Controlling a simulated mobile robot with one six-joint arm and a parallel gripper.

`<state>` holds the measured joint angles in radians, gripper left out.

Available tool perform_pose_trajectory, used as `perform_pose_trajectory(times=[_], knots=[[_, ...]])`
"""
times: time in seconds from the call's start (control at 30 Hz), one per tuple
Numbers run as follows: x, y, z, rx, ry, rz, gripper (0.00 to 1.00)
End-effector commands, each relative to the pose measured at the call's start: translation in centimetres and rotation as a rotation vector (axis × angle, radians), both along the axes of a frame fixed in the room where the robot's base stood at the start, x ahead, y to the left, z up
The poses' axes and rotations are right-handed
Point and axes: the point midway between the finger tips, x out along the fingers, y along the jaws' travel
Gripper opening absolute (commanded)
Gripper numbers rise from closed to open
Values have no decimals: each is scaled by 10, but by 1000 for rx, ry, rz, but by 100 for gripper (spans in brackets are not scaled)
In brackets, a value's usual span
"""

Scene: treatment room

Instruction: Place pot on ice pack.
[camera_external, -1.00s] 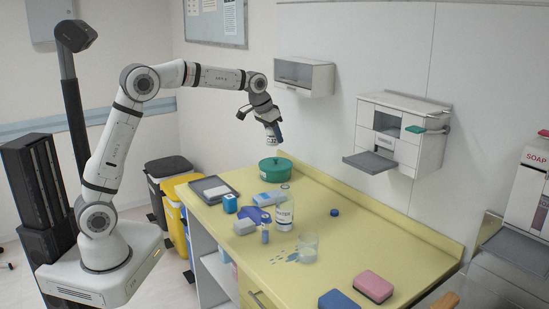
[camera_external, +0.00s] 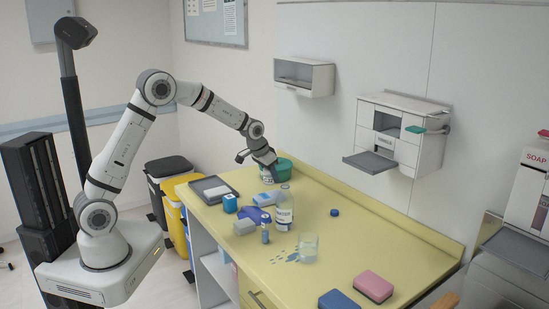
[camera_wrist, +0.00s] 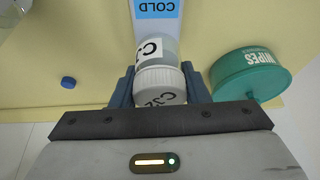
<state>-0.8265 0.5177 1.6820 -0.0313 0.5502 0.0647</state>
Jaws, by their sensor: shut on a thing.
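The pot (camera_wrist: 160,82), a small whitish jar with a ribbed white lid marked C-32, is between the two blue fingers of my gripper (camera_wrist: 159,90), which are shut on it. In the external view my gripper (camera_external: 267,163) is low at the far end of the table, with the pot (camera_external: 267,179) beside the green tub. The ice pack (camera_wrist: 157,10), pale blue and white with the word COLD, shows just beyond the pot in the wrist view, partly hidden by it. It seems to be the pale blue pack (camera_external: 264,199) in the external view. Any contact between them cannot be told.
The green wipes tub (camera_wrist: 250,75) stands close to the right finger in the wrist view. A blue cap (camera_external: 334,212) lies on clear yellow tabletop.

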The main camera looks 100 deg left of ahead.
Motion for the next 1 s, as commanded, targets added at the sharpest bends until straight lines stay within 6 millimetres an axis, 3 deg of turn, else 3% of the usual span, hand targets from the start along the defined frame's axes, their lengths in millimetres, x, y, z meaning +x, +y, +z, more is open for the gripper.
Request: perform_pose_trajectory(times=[0.4,0.77,0.8,1.0], knots=[[0,0,-44,-1,1,0,18],[0,0,-51,1,-1,0,18],[0,0,-50,1,-1,0,43],[0,0,-49,1,-1,0,59]])
